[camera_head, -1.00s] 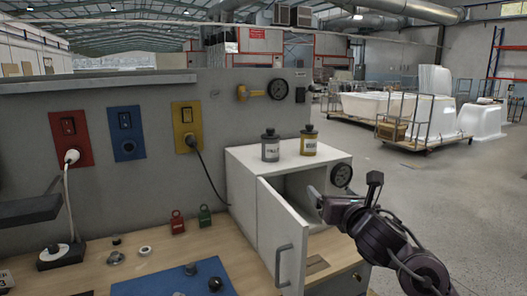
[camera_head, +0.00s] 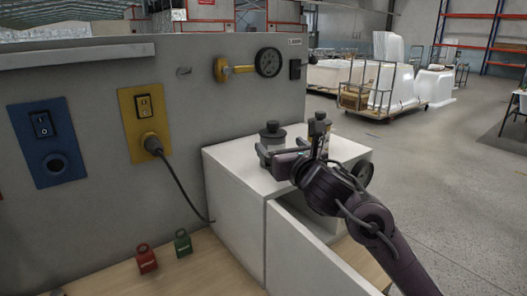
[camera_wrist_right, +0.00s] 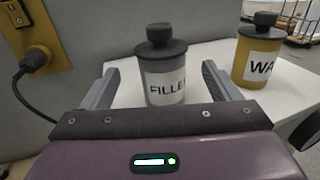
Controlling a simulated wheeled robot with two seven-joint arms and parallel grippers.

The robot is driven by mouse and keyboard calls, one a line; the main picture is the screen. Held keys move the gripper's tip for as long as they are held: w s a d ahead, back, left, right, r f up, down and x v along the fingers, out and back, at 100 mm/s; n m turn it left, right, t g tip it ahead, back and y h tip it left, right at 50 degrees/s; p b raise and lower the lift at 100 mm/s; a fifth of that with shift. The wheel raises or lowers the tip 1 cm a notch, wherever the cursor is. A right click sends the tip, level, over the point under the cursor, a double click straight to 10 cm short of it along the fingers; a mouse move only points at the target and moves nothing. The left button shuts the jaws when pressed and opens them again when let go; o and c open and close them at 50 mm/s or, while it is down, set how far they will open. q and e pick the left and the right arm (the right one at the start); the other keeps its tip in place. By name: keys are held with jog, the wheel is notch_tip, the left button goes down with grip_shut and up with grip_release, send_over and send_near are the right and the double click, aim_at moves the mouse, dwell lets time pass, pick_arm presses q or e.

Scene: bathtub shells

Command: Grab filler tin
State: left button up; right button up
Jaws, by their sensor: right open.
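The filler tin (camera_wrist_right: 163,82) is a grey tin with a dark lid and a white label reading "FILLE". It stands upright on top of the white cabinet (camera_head: 235,158). In the head view the filler tin (camera_head: 272,135) is partly hidden by my right gripper (camera_head: 265,156). In the right wrist view my right gripper (camera_wrist_right: 160,88) is open, with one finger on each side of the tin. I cannot tell whether the fingers touch it. A yellow tin (camera_wrist_right: 259,55) with a label starting "WA" stands to the right. My left gripper is not in view.
The cabinet door (camera_head: 310,255) stands open at the front. A yellow socket plate (camera_head: 145,120) with a black plug and cable is on the wall at left.

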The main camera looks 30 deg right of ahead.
aim_at(273, 133)
jog(key=shift+w+d+r, duration=0.2)
jog(key=shift+w+d, duration=0.05)
jog(key=shift+w, duration=0.45)
jog(key=p+x, duration=0.3)
jog(key=x, duration=0.1)
jog(key=shift+w+d+f, duration=0.1)
jog(key=shift+w+d, duration=0.05)
jog(key=shift+w, duration=0.25)
jog(key=shift+w+f, duration=0.15)
jog(key=shift+w, duration=0.15)
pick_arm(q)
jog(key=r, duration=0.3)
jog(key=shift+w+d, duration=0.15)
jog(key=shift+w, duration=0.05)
pick_arm(e)
jog(key=shift+s, duration=0.1)
jog(key=shift+c, duration=0.4)
jog(key=c, duration=0.5)
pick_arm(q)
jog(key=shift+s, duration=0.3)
pick_arm(e)
jog(key=c, duration=1.2)
